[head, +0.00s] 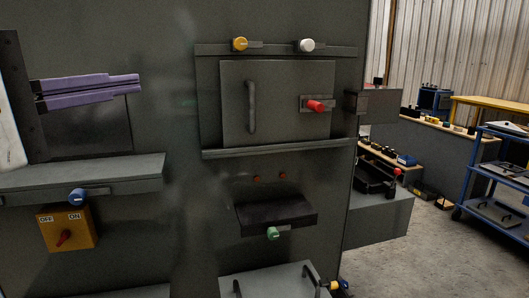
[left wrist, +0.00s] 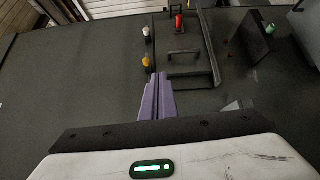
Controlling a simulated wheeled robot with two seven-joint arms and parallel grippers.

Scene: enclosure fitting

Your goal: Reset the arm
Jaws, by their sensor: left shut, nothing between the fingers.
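My left gripper (head: 138,83) has purple fingers that point right, in front of the dark enclosure wall (head: 180,200) at the left of the head view. Its fingers lie together with nothing between them. The left wrist view shows the same shut fingers (left wrist: 158,78) pointing towards the enclosure door (left wrist: 195,40). In the head view the fingers are left of the door (head: 280,85) and apart from it. My right gripper is in neither view.
The door has a bar handle (head: 251,106) and a red handle (head: 315,105). A yellow knob (head: 239,44) and a white knob (head: 307,45) sit above it. A ledge (head: 100,175) and a yellow OFF/ON switch box (head: 68,227) are below my gripper. A blue cart (head: 500,170) stands far right.

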